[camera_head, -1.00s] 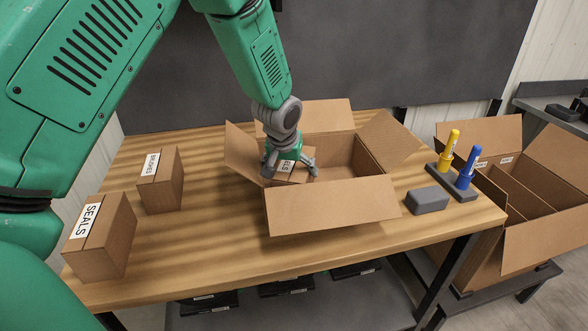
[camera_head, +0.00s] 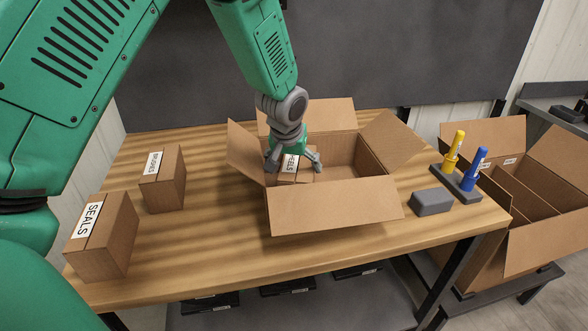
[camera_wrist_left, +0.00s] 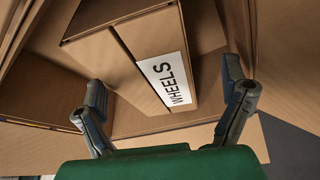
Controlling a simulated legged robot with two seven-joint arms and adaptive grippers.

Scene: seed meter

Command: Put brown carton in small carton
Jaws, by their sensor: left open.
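A small brown carton labelled WHEELS (camera_head: 291,164) sits inside the open carton (camera_head: 335,206) on the table, at its left side. In the left wrist view the WHEELS carton (camera_wrist_left: 128,58) fills the space ahead of the fingers, label showing. My left gripper (camera_head: 294,167) is open above the WHEELS carton, one finger on either side of it in the head view. I cannot tell whether the fingers touch it. The fingers also show in the left wrist view (camera_wrist_left: 165,98), spread apart. The carton's lower part is hidden. My right gripper is not in view.
A SEALS carton (camera_head: 108,245) and a BRUSHES carton (camera_head: 165,188) stand at the table's left. A grey block (camera_head: 432,202) and a stand with yellow (camera_head: 453,152) and blue (camera_head: 476,170) markers are at the right. A large divided carton (camera_head: 545,240) stands beyond the right edge.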

